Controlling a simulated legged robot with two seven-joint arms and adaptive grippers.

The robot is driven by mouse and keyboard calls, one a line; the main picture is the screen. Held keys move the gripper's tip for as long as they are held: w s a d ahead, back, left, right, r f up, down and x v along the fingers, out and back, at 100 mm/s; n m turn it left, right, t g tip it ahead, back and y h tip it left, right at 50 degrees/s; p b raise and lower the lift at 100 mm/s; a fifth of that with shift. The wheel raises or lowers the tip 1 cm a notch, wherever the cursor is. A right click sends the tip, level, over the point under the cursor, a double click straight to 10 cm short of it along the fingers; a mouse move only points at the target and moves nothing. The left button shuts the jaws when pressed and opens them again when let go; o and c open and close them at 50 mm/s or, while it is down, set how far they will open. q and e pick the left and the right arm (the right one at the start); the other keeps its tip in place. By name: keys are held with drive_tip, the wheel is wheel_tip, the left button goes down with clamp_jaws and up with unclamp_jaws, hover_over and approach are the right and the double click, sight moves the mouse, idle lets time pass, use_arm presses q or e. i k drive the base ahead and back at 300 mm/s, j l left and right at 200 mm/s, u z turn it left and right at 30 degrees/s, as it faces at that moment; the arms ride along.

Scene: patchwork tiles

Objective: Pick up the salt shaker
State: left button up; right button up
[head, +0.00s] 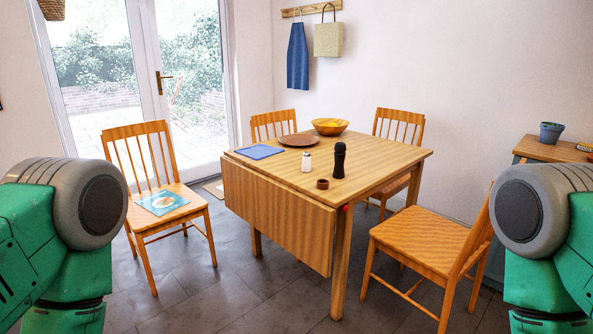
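The salt shaker (306,162) is small and white with a greyish top. It stands upright on the wooden table (390,160), near the middle of the top. A taller black mill (339,160) stands just to its right, and a small brown pot (322,184) sits in front of it. My green and grey arms show at the left and right edges of the head view, well short of the table. Neither gripper is in view.
A folded blue cloth (260,152), a brown plate (299,140) and an orange bowl (330,127) lie on the table. A drop leaf (275,220) hangs at its front. Chairs stand at left (160,195) and right (430,245). Open tiled floor (230,290) lies in front.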

sight(306, 157)
drive_tip(key=i+l+u, duration=0.15)
drive_tip(key=i, duration=0.25)
drive_tip(key=i+l+u, duration=0.15)
drive_tip(key=i+l, duration=0.25)
